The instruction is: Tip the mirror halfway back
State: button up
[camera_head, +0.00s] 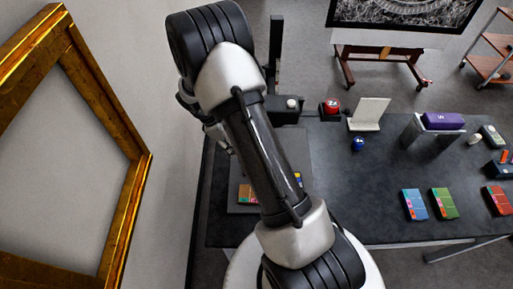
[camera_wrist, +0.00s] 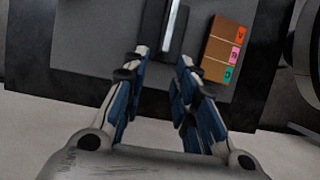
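In the wrist view, a dark upright piece with a bright, narrow strip (camera_wrist: 172,28) stands on the grey mat (camera_wrist: 95,45), just beyond my fingertips. It may be the mirror seen nearly edge-on, but I cannot tell for sure, nor its tilt. My gripper (camera_wrist: 163,62) is open, its two fingers apart with nothing visible between them. In the head view my arm covers the middle of this part of the table, and only a bit of my gripper shows at the arm's left side.
A brown box with coloured labels (camera_wrist: 226,46) lies right of the fingers. On the dark table (camera_head: 345,190) are a white panel on a stand (camera_head: 370,112), a red knob (camera_head: 330,106), a blue ball (camera_head: 358,143) and a purple case (camera_head: 443,120). A gold frame (camera_head: 125,195) is at left.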

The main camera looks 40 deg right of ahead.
jog(key=s+d, duration=0.3)
jog(key=d, duration=0.1)
jog(key=shift+s+d+r, duration=0.1)
jog(key=shift+s+d, duration=0.25)
jog(key=shift+s, duration=0.05)
jog(key=shift+s+d+f, duration=0.2)
jog(key=shift+d+f, duration=0.1)
jog(key=shift+f, duration=0.15)
jog(key=shift+s+d+f, duration=0.2)
jog(key=shift+d+f, duration=0.05)
jog(key=shift+f, duration=0.15)
jog(key=shift+d+f+b, duration=0.15)
jog(key=shift+f+b, duration=0.15)
jog(key=shift+f, duration=0.3)
jog(key=shift+c, duration=0.2)
grip_shut()
